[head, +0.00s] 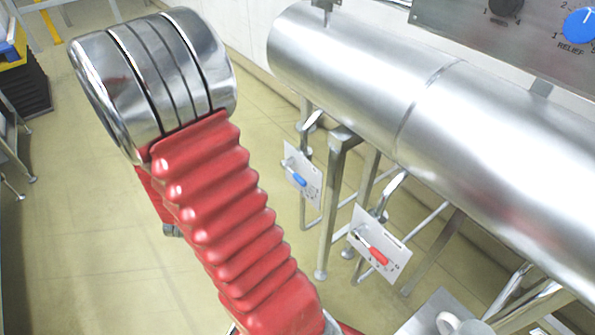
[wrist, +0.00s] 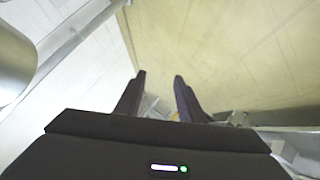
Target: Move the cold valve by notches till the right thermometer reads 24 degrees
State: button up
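In the head view a small grey plate (head: 303,160) under the steel pipe carries a blue lever (head: 299,180), the only blue one on these plates. A second plate (head: 393,240), nearer and to the right, carries a red lever (head: 378,257). Neither lever is being touched by anything visible. I see no readable thermometer in either view. My gripper (wrist: 159,78) shows in the wrist view with its two dark fingers apart and nothing between them. It is out of sight in the head view.
A large steel pipe (head: 350,70) runs along the right on metal legs. A panel (head: 450,20) with a blue RELIEF knob (head: 581,25) and a black knob is above it. A white ring-shaped item (head: 447,323) is at the bottom right. The floor at left is mostly clear.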

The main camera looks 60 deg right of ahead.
jog(key=s+d+f+g+h, duration=0.2)
jog(key=s+d, duration=0.3)
jog(key=s, duration=0.5)
jog(key=s+d+f+n+g+h, duration=0.1)
jog(key=s+d+f+g+h, duration=0.2)
jog(key=s, duration=0.7)
jog(key=d+g+h, duration=0.1)
jog(key=d+g, duration=0.1)
jog(key=shift+f+n+g+h, duration=0.15)
jog(key=shift+n+g+h, duration=0.15)
jog(key=shift+h, duration=0.1)
jog(key=shift+d, duration=0.2)
jog(key=d+f, duration=0.2)
jog(key=d, duration=1.1)
jog(key=shift+s+d+f, duration=0.2)
jog(key=shift+s+f, duration=0.05)
jog(key=shift+s, duration=0.15)
jog(key=shift+c, duration=0.6)
grip_shut()
